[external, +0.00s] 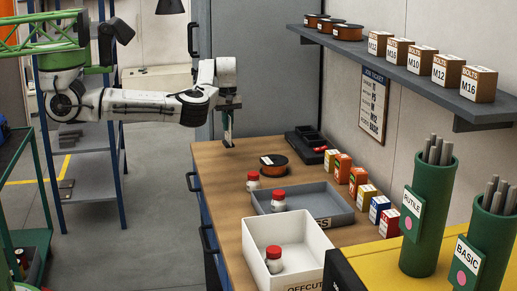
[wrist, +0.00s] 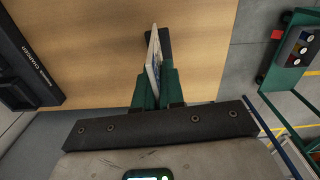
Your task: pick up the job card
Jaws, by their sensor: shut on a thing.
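The job card (wrist: 153,62) is a thin, pale card, seen nearly edge-on in the wrist view. My gripper (wrist: 154,90) has green fingers and is shut on it, one finger on each face. The card stands up between the fingers and sticks out past their tips. In the external view my gripper (external: 228,122) points down above the far left part of the wooden bench (external: 215,160). The card is too small there to make out clearly, and its print cannot be read.
A black charger (external: 309,143) lies at the bench's back; it shows in the wrist view (wrist: 30,70) too. A dark reel (external: 273,165), red-capped jars (external: 253,181), a grey tray (external: 338,204) and a white offcuts bin (external: 313,243) stand nearer. A shelf (external: 400,70) overhangs the right.

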